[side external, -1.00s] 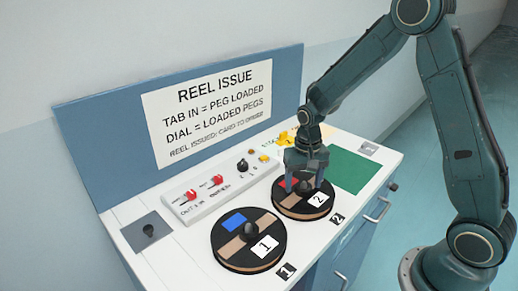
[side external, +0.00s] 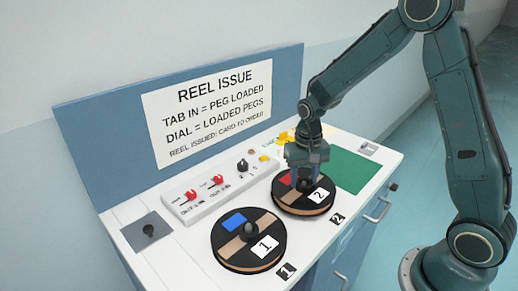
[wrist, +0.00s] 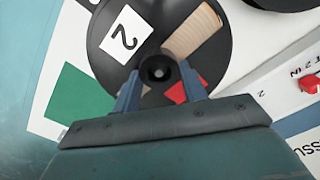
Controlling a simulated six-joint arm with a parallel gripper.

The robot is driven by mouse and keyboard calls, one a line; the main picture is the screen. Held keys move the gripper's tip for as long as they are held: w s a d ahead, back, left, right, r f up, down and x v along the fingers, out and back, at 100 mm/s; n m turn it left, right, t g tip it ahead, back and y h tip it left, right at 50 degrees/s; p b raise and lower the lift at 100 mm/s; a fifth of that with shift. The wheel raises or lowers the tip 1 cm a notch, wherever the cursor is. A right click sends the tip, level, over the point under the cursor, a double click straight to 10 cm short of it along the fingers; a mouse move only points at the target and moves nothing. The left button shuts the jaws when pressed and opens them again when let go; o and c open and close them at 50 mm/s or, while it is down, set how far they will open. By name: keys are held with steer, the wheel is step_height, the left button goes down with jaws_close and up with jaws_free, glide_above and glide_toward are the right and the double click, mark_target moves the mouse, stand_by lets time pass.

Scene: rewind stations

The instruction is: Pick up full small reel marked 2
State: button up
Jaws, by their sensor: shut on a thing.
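The reel marked 2 (side external: 290,204) is a black disc with a white "2" label, a tan stripe, a red patch and a dark centre knob. In the side view its tan edge shows at the front. My gripper (side external: 304,181) is over its middle, fingers down and shut on the knob. In the wrist view the knob (wrist: 158,69) sits between the two blue fingers, and the reel (wrist: 190,14) fills the upper middle. The reel marked 1 (side external: 226,257), with a blue patch and black knob, lies to the left. I cannot tell whether reel 2 touches the bench top.
A white control panel (side external: 196,207) with red switches and a dial stands behind the reels. A green mat (side external: 354,173) lies clear to the right. The sign board (side external: 85,130) rises at the back. A grey plate with a black knob (side external: 138,229) is at the left end.

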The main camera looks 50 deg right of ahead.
step_height(320, 180, up, 19)
steer(key=shift+f, duration=0.2)
stand_by(0.3)
steer(key=shift+w+d, duration=0.1)
steer(key=shift+d, duration=0.05)
stand_by(0.5)
